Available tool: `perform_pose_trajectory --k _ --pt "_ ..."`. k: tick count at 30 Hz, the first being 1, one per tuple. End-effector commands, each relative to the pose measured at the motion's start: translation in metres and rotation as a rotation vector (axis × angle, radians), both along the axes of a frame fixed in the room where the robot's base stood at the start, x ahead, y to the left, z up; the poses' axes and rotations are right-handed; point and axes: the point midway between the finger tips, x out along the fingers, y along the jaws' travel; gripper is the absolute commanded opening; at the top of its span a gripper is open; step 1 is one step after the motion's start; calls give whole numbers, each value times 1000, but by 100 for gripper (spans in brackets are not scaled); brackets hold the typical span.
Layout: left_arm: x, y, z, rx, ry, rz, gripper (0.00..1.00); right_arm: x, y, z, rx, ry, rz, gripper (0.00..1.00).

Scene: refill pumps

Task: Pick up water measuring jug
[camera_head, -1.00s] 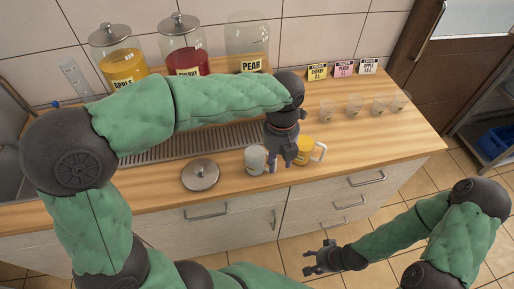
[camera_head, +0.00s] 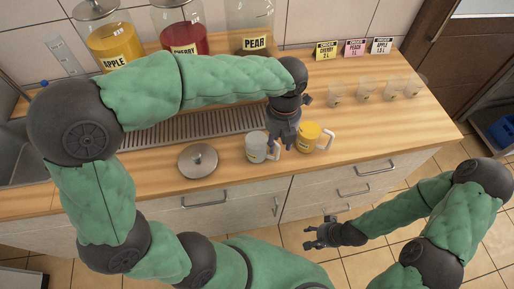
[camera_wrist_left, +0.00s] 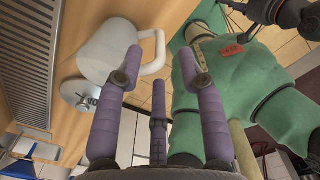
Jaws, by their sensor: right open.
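The pale grey-white jug (camera_head: 255,146) stands on the wooden counter and carries a small label. In the left wrist view the jug (camera_wrist_left: 103,52) shows large, with its white handle (camera_wrist_left: 158,52) pointing toward my gripper. My left gripper (camera_head: 278,152) is just right of this jug, pointing down. In the wrist view its purple fingers (camera_wrist_left: 160,62) are spread, with the handle ahead between the tips; contact cannot be told. My right gripper (camera_head: 310,238) is open and empty, low in front of the cabinets.
A round metal lid (camera_head: 198,161) lies left of the jug. Dispensers of apple (camera_head: 115,45), cherry (camera_head: 182,30) and pear (camera_head: 252,20) stand behind. Several clear cups (camera_head: 364,92) and order cards (camera_head: 354,49) are at the right.

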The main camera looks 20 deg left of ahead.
Motion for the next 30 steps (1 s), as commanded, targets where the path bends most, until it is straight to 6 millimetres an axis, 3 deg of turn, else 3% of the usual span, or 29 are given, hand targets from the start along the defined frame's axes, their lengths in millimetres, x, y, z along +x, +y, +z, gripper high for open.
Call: perform_pose_trajectory --k 7,16,20,30 --pt "-2 0 -38 2 3 0 39 0 0 -21 0 0 0 55" --pt "-2 -1 -42 1 1 0 39 0 0 -21 0 0 0 55" --pt "-2 -1 -42 1 1 0 2 0 0 -21 0 0 0 55" --pt "-2 -1 -42 0 0 0 0 0 0 -21 0 0 0 55"
